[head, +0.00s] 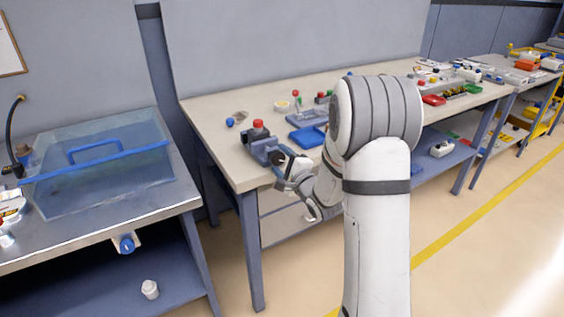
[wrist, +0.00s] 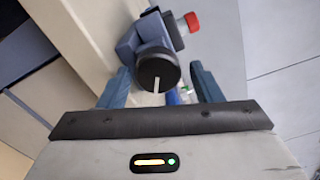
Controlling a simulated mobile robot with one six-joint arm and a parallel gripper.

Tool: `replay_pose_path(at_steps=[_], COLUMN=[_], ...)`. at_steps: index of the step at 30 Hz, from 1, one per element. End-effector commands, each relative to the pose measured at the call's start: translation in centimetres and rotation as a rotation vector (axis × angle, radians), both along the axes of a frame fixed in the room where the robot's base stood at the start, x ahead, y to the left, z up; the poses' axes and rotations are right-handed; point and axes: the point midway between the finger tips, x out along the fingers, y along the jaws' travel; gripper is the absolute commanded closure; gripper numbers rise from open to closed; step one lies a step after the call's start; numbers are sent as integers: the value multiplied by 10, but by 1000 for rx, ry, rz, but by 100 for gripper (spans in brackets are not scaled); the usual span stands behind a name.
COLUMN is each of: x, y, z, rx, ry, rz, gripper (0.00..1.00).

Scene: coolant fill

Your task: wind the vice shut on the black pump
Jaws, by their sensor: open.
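The blue-grey vice (head: 264,150) sits at the near left corner of the bench. The black pump (head: 257,134) with a red top stands at the vice; whether the jaws touch it is hidden. In the wrist view the vice (wrist: 128,46) is beyond my fingers, with the red-capped pump (wrist: 172,30) above it. A round black handle knob (wrist: 157,73) with a white line faces me. My gripper (wrist: 161,80) is open, its blue fingers on either side of the knob with gaps showing. In the head view my gripper (head: 280,163) is at the vice's front.
A blue tray (head: 308,137), a small blue ball (head: 230,122) and a yellowish round dish (head: 281,106) lie on the bench (head: 215,108). A clear blue-rimmed tank (head: 100,180) stands on the left table. The floor right of my arm is open.

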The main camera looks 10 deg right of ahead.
Motion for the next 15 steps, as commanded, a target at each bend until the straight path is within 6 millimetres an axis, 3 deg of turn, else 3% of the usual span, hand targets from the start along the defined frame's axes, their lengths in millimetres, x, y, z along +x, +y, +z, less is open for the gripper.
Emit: replay_pose_path(at_steps=[8,15], x=[-1,-1], y=[2,0], z=[-5,-6], rx=[-93,-345], ry=[-22,-103], rz=[4,0], gripper=[35,35])
